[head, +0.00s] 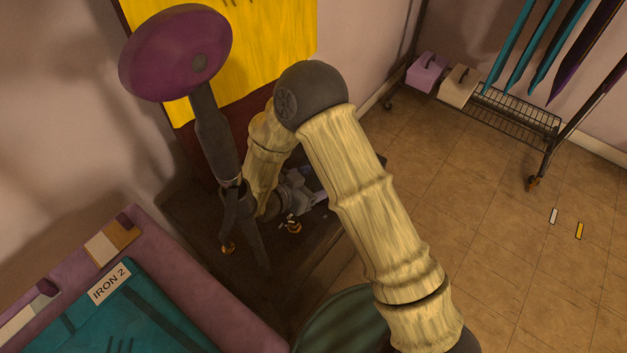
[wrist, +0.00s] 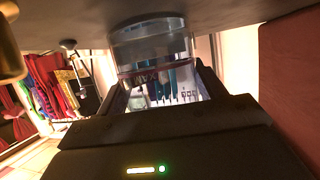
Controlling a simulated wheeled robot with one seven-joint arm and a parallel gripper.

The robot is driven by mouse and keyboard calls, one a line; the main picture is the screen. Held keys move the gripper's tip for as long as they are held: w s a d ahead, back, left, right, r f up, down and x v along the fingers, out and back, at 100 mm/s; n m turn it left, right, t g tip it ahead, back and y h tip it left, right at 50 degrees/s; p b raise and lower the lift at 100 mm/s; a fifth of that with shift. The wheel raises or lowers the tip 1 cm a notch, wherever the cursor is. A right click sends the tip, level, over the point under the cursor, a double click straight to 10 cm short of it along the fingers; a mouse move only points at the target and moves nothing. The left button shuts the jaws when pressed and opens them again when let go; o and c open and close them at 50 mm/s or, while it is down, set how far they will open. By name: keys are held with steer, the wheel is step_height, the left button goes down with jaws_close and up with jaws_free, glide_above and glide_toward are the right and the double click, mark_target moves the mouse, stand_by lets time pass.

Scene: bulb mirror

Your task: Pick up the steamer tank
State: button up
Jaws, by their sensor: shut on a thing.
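The steamer tank, as I take it, is the clear round vessel (wrist: 155,42) straight in front of my gripper (wrist: 163,85) in the wrist view. My gripper's two fingers run up to its left and right sides and are closed on it. A wide grey-brown surface lies across the top of the wrist view, right by the tank's upper end; I cannot tell whether they touch. In the head view my gripper (head: 300,192) is low behind my forearm, beside small gold casters, and the tank is mostly hidden there.
A dark stand with a purple disc (head: 175,52) rises left of my arm. An ironing station (head: 200,305) marked "IRON 2" is at lower left. A yellow panel (head: 275,30) is behind. A garment rack (head: 520,110) with boxes stands at upper right. The tiled floor (head: 480,230) at right is mostly clear.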

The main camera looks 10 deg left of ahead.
steer(key=shift+r, duration=0.25)
step_height(320, 180, up, 18)
steer(key=p, duration=1.6)
steer(key=shift+f+p, duration=0.25)
steer(key=shift+p, duration=0.15)
steer(key=shift+w, duration=0.1)
